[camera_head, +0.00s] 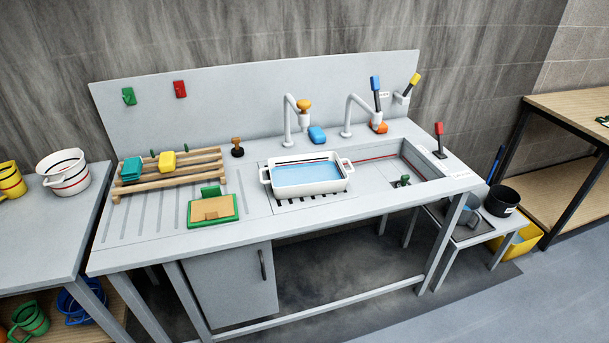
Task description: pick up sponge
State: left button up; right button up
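A blue rounded block (317,134) that looks like a sponge lies on the back ledge of the sink unit, between the two taps. A smaller orange piece (380,127) sits by the right tap and is partly hidden. A teal block (132,169) and a yellow block (168,161) rest on the wooden slatted rack at the left; they may be sponges or brushes, too small to tell. Neither of my grippers is in view.
A white basin (306,187) with blue water stands in front of the left tap (288,120). A green-framed board (212,209) lies on the drainboard. The sink (420,160) is at the right, with a red-topped tool (439,140) beyond it. Floor in front is clear.

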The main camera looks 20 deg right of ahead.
aim_at(166, 160)
jog(key=j+z, duration=0.15)
jog(key=z, duration=0.3)
jog(key=i+j+z, duration=0.1)
jog(key=z, duration=0.35)
jog(key=j+z, duration=0.3)
jog(key=z, duration=0.15)
jog(key=j+z, duration=0.2)
jog(key=j, duration=0.15)
jog(key=k+j+z, duration=0.4)
jog(key=j, duration=0.25)
jog(key=i, duration=0.1)
